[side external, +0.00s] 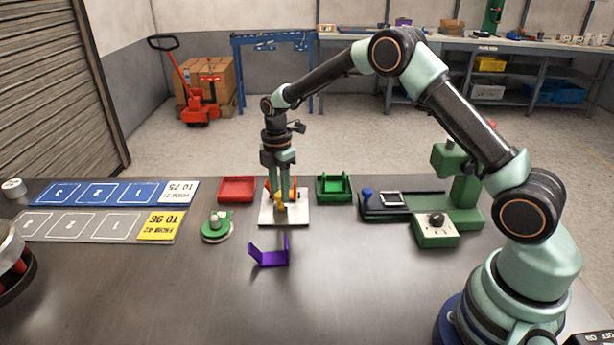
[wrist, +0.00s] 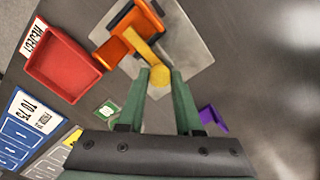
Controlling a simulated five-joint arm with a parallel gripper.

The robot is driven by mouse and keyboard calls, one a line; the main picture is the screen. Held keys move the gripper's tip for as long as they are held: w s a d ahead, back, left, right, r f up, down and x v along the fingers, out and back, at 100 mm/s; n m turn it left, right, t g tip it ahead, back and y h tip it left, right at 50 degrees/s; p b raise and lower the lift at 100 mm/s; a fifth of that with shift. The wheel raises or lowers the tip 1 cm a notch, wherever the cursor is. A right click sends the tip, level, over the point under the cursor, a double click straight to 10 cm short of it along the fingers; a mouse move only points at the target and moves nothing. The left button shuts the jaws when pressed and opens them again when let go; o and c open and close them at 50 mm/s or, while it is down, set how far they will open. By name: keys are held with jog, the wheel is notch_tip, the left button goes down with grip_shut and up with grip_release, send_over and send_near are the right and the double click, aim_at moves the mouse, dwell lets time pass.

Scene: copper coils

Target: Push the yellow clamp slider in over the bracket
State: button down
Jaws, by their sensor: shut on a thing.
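The yellow clamp slider (wrist: 148,56) is a bar with a round knob, on an orange fixture (wrist: 118,48) that stands on a square grey plate (wrist: 192,48). It also shows in the side view (side external: 281,204), low between my fingers. My gripper (wrist: 160,75) is shut on the slider's knob, one green finger on each side. In the side view my gripper (side external: 281,192) points straight down over the plate. A bracket inside the fixture is not clearly visible. A purple angled piece (side external: 268,258) lies apart on the table, in front of the plate.
A red tray (side external: 237,190) is left of the plate and a green fixture (side external: 334,190) right of it. A round green device (side external: 216,228) stands front left. A green press (side external: 465,195) and control box (side external: 436,229) are at right. The front table is mostly clear.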

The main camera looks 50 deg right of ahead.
jog(key=shift+w+d, duration=0.3)
jog(key=c, duration=0.6)
grip_release()
jog(key=shift+r, duration=0.2)
notch_tip(320, 180, up, 12)
jog(key=shift+f, duration=0.1)
